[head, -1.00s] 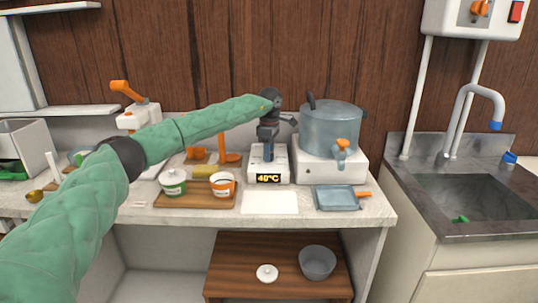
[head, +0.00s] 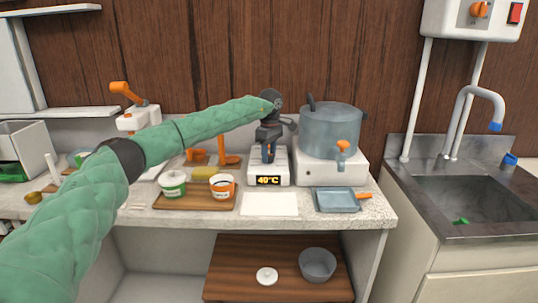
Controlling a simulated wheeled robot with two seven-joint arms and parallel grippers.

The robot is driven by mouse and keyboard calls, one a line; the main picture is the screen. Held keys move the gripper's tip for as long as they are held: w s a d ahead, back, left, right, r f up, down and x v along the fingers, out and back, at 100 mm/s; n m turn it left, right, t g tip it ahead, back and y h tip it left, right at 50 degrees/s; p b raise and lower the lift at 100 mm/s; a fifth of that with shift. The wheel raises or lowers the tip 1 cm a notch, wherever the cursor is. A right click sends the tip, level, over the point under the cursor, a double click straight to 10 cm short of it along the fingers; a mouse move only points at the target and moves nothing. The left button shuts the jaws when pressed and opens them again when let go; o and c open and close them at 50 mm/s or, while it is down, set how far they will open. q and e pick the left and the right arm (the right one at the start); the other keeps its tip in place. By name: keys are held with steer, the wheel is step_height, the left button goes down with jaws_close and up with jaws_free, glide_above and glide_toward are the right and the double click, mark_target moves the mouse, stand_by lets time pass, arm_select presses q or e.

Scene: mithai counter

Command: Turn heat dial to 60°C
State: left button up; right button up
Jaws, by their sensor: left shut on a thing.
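The white heating unit (head: 254,172) stands on the counter, left of the steel pot. Its front display (head: 268,180) reads 40°C. My left gripper (head: 268,157) points straight down onto the top of this unit and is shut on the heat dial. The dial itself is almost wholly hidden by the fingers, so its angle cannot be read. My right gripper is not in view.
A blue-grey tray (head: 338,200) and a white sheet (head: 269,204) lie in front. A wooden board (head: 195,200) with two tubs is front left.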

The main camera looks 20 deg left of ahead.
arm_select(q)
steer(key=shift+w+a+r, duration=0.1)
steer(key=shift+r, duration=0.15)
steer(key=o, duration=0.9)
steer(key=shift+c, duration=0.2)
steer(key=shift+o, duration=0.7)
steer(key=shift+f, duration=0.15)
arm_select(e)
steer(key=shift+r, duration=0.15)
arm_select(q)
step_height(320, 180, up, 8)
steer(key=shift+w+f+b, duration=0.1)
steer(key=shift+f+b, duration=0.15)
steer(key=shift+b, duration=0.35)
steer(key=shift+r, duration=0.15)
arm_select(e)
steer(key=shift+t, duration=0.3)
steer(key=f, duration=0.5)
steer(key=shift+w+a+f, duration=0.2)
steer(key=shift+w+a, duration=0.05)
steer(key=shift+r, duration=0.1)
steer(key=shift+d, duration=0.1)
